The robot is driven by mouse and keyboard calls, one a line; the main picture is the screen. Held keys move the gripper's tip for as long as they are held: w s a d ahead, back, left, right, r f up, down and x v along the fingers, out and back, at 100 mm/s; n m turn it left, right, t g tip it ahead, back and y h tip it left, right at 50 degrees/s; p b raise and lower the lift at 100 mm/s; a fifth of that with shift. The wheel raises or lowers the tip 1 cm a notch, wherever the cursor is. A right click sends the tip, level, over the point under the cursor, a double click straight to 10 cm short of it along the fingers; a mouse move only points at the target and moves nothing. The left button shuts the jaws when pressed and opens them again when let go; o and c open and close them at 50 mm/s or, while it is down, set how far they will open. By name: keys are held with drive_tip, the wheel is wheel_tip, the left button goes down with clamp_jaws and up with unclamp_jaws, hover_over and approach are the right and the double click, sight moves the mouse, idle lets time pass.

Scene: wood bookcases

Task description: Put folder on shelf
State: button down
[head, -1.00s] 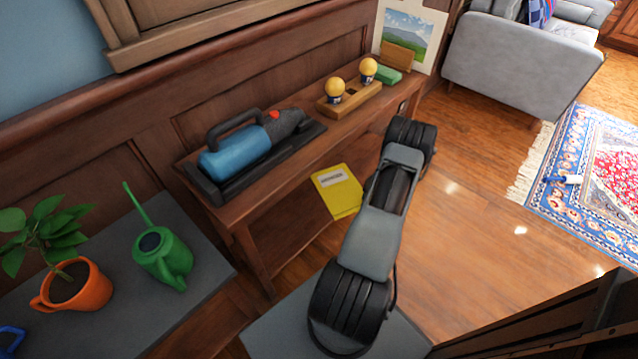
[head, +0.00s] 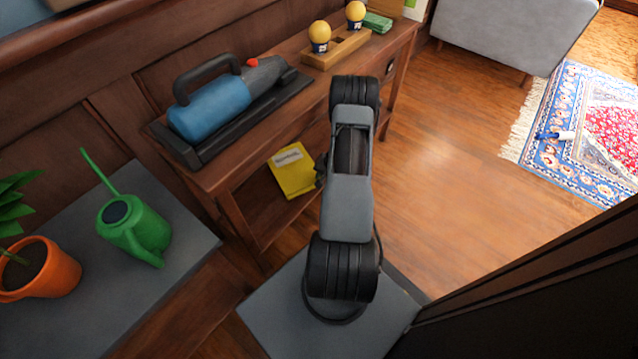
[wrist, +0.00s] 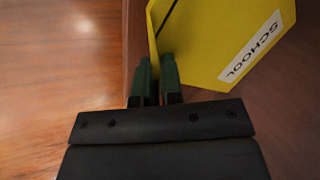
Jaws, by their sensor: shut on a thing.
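The yellow folder (head: 293,171) has a white label and shows at the lower shelf (head: 262,213) of the wooden side table, left of my arm. In the wrist view, the folder (wrist: 215,45) carries a label reading "SCHOOL". My gripper (wrist: 157,75) has its green-tipped fingers shut on the folder's lower left edge.
The table top (head: 222,174) bears a blue vacuum (head: 215,106) in a black tray and a wooden holder (head: 337,50) with two yellow-topped items. A green watering can (head: 133,228) and an orange plant pot (head: 40,270) stand at left. Open wood floor (head: 450,160) lies right.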

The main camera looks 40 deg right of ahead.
drive_tip(key=shift+w+a+f+b, duration=0.1)
drive_tip(key=shift+a+f+b, duration=0.1)
drive_tip(key=shift+f+b, duration=0.8)
drive_tip(key=shift+w+a+f+b, duration=0.1)
drive_tip(key=shift+a+f+b, duration=0.05)
drive_tip(key=shift+f+b, duration=0.85)
drive_tip(key=shift+f+p, duration=0.1)
drive_tip(key=shift+p, duration=0.2)
drive_tip(key=c, duration=1.5)
unclamp_jaws()
drive_tip(key=shift+c, duration=0.2)
drive_tip(key=p+v, duration=0.7)
drive_tip(key=v, duration=0.5)
drive_tip(key=shift+p, duration=0.35)
